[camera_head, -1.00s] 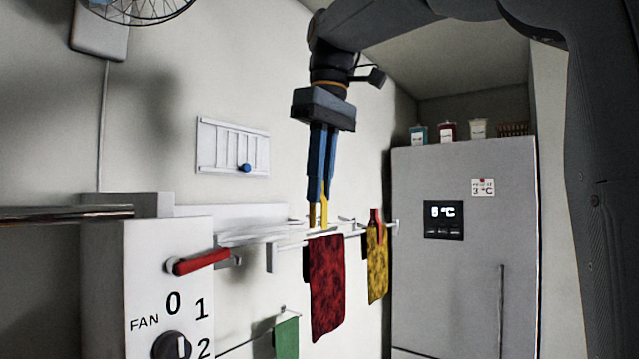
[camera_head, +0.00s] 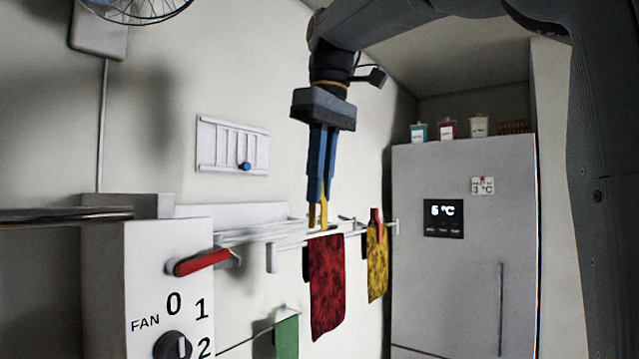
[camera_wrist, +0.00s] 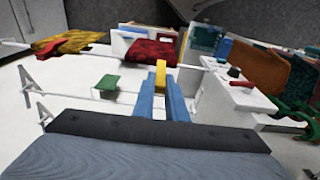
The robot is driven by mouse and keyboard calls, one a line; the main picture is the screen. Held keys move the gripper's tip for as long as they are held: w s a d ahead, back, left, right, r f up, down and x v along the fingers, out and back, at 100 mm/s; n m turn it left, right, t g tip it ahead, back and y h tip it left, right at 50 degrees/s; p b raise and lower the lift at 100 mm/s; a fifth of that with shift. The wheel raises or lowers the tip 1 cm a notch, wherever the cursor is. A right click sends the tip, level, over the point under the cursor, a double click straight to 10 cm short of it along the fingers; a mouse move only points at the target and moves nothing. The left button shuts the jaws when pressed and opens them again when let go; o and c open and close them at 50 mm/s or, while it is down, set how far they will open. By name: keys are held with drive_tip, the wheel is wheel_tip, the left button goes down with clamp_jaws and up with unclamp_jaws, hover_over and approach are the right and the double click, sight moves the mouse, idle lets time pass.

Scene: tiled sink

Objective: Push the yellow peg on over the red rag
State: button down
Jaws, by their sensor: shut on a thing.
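The red rag (camera_head: 327,290) hangs over a thin white rail in the head view. It also shows in the wrist view (camera_wrist: 150,50), beyond my fingers. My gripper (camera_head: 317,205) points straight down above the rag's top edge. Its blue fingers are shut on the yellow peg (camera_head: 324,214), which also shows between the fingertips in the wrist view (camera_wrist: 160,74). The peg's lower end is at the rag's top edge in the head view. I cannot tell whether it touches the rag or straddles it.
A yellow patterned rag (camera_head: 376,270) with a red peg (camera_head: 376,222) hangs to the right on the rail. A green cloth (camera_head: 287,338) hangs lower left. The fan box (camera_head: 150,270) with its red lever (camera_head: 200,263) stands left; a fridge (camera_head: 470,270) stands right.

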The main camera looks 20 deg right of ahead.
sight(319, 237)
drive_tip(key=shift+f+b, duration=1.8)
drive_tip(key=shift+f, duration=0.8)
idle(0.4)
drive_tip(key=c, duration=1.7)
unclamp_jaws()
drive_tip(key=shift+r, duration=0.1)
drive_tip(key=shift+r+p, duration=3.45)
drive_tip(key=shift+p, duration=0.5)
